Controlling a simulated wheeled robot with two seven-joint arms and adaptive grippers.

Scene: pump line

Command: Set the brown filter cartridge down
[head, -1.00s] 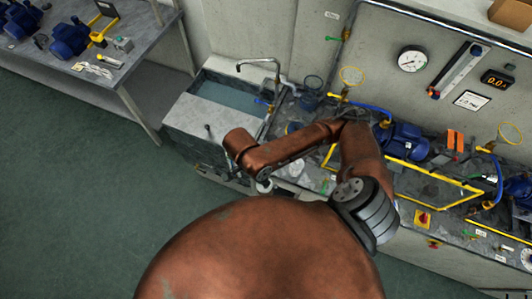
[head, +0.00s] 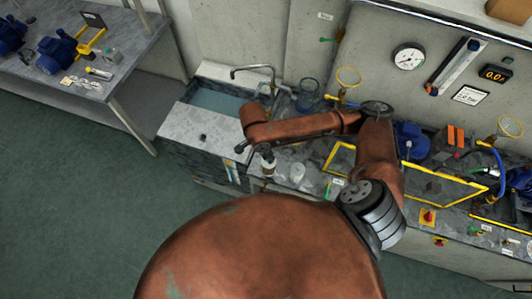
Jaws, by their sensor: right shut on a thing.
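My right arm reaches over the bench from the front. Its gripper (head: 262,156) is small in view, over the front of the counter just right of the sink block, and points down. It is shut on a small pale brownish cylinder, which I take for the brown filter cartridge (head: 268,169). The cartridge hangs roughly upright below the fingers. Whether its lower end touches the counter I cannot tell. My left gripper is not in view.
The sink (head: 214,98) with its tap lies behind and left of the gripper. Pale cups (head: 297,173) stand just right of it. A clear bluish container (head: 308,93) is at the back. A yellow-edged frame (head: 440,188) and a blue pump (head: 410,138) lie further right.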

